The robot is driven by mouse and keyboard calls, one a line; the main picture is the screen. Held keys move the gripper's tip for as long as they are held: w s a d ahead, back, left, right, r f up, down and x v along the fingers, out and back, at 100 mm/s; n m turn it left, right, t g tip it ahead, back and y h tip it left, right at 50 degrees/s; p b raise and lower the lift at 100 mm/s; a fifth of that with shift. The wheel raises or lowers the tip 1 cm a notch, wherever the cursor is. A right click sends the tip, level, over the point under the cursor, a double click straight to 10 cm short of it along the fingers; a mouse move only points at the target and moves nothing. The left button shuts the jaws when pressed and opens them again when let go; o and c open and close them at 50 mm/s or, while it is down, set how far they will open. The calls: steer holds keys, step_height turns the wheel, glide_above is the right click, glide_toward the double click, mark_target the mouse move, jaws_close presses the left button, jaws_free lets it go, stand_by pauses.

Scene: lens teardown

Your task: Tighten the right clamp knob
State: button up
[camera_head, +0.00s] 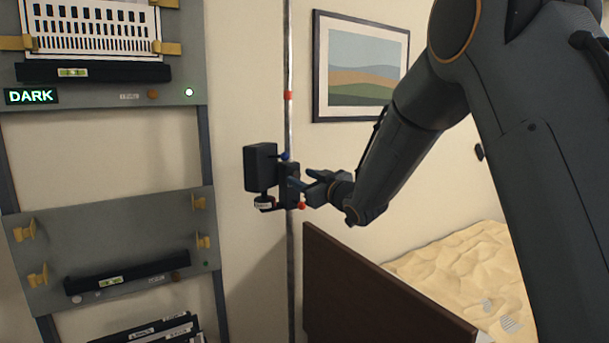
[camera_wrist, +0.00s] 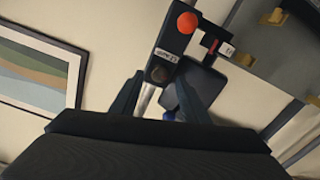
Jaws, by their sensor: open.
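A dark clamp (camera_head: 292,170) sits on a vertical metal pole (camera_head: 290,125) and carries a black box (camera_head: 260,166). A small blue knob (camera_head: 285,157) shows at its top, and an orange-red ball (camera_head: 302,206) at its lower right. My gripper (camera_head: 308,186) is at the clamp's right side, with something blue at its fingertips. In the wrist view my gripper (camera_wrist: 158,84) is open, its fingers on either side of the pole's end and a blue part (camera_wrist: 168,116). The labelled clamp body (camera_wrist: 172,50) and orange-red ball (camera_wrist: 187,22) are beyond. Contact with a knob cannot be told.
A rack (camera_head: 110,195) with yellow clips and a lit DARK sign (camera_head: 31,96) stands at left. A brown board (camera_head: 370,295) and a bed with a beige cover (camera_head: 465,265) are below right. A framed picture (camera_head: 360,68) hangs on the wall behind.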

mark_target(295, 175)
steer(key=shift+x, duration=1.1)
